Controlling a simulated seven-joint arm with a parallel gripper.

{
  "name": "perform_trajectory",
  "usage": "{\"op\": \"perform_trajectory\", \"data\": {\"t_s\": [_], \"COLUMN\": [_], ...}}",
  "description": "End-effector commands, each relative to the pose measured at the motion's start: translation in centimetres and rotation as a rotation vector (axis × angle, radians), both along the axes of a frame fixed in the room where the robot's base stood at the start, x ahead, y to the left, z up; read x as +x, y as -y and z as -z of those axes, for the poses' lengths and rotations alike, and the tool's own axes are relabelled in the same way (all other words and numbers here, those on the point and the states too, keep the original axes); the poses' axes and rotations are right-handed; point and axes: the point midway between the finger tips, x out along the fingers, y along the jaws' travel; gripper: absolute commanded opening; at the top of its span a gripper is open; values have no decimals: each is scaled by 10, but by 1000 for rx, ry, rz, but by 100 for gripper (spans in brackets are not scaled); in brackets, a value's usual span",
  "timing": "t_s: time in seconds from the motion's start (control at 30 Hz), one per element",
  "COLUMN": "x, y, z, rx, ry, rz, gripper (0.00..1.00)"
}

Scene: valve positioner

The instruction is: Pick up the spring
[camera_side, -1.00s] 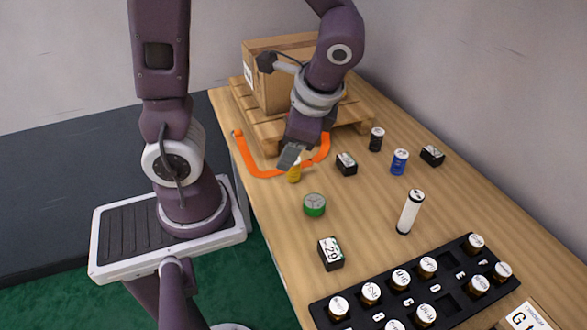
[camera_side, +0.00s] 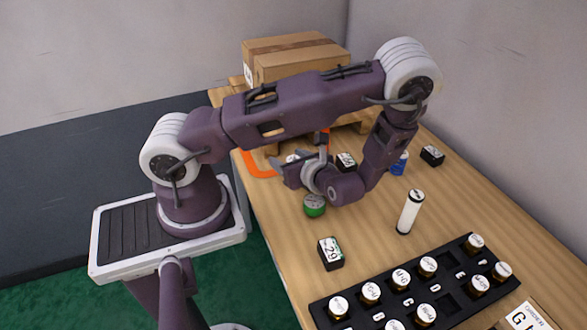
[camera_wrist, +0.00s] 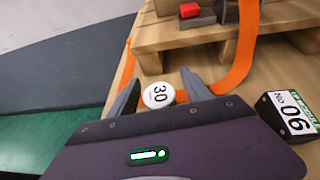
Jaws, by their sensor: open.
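No thing in these frames clearly looks like a spring, and I cannot tell which object it is. My gripper (camera_side: 298,161) is open and low over the table's left part. In the wrist view its two fingers (camera_wrist: 159,77) stand apart on either side of a round white cap marked 30 (camera_wrist: 158,95). The cap's lower edge is hidden by my gripper body, and I cannot tell whether a finger touches it. In the side view the cap (camera_side: 292,158) shows just beyond my gripper; its body is mostly hidden.
An orange hose (camera_wrist: 240,50) curves close by, before a wooden pallet (camera_wrist: 188,40). A black labelled box (camera_wrist: 290,115) lies to the right. A green round piece (camera_side: 314,205), a box marked 29 (camera_side: 330,254), a white cylinder (camera_side: 410,212) and a black tray (camera_side: 395,295) are nearer.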

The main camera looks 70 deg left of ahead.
Motion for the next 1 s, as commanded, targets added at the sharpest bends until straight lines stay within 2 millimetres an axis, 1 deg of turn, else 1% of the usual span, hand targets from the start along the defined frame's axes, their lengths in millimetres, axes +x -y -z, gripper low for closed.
{"op": "perform_trajectory", "data": {"t_s": [0.17, 0.2, 0.27, 0.4, 0.5, 0.73, 0.83, 0.93, 1.0], "x": [0, 0, 0, 0, 0, 0, 0, 0, 0], "y": [-1, -1, -1, -1, -1, -1, -1, -1, 0], "z": [0, 0, 0, 0, 0, 0, -5, -20, -37], "rx": [-1, -1, -1, -1, -1, -1, -1, -2, -2], "ry": [1, 1, 1, 1, 1, 1, 2, 5, 7], "rz": [0, 0, 0, 0, 0, 0, -1, -2, -3], "gripper": [57, 56, 44, 16, 0, 0, 0, 0, 0]}}
